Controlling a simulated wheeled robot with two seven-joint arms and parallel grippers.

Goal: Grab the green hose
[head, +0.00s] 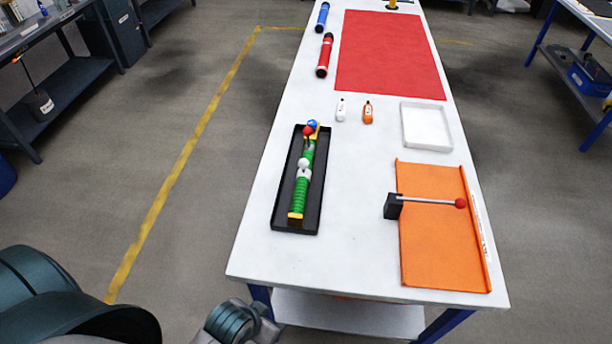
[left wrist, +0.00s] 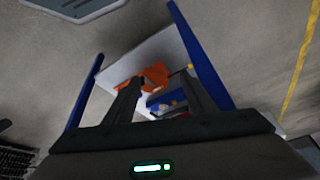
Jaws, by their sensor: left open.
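The green hose (head: 299,195) is ribbed, with a yellow end toward me and white parts near its middle. It lies lengthwise in a black tray (head: 316,190) on the left side of the white table, in the head view. Red, blue and white balls sit at or over its far half and partly cover it. My left arm is at the bottom of the head view, below the table's near edge and well away from the hose. The left wrist view shows my left gripper (left wrist: 160,78) with its fingers apart and nothing between them. My right gripper is not in view.
An orange tray (head: 440,255) with a red-knobbed lever (head: 430,201) is at the table's right. Two small bottles, a white square tray (head: 426,127), a red mat (head: 390,55), and red and blue cylinders are farther back. The table (head: 350,220) is bare between the near trays.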

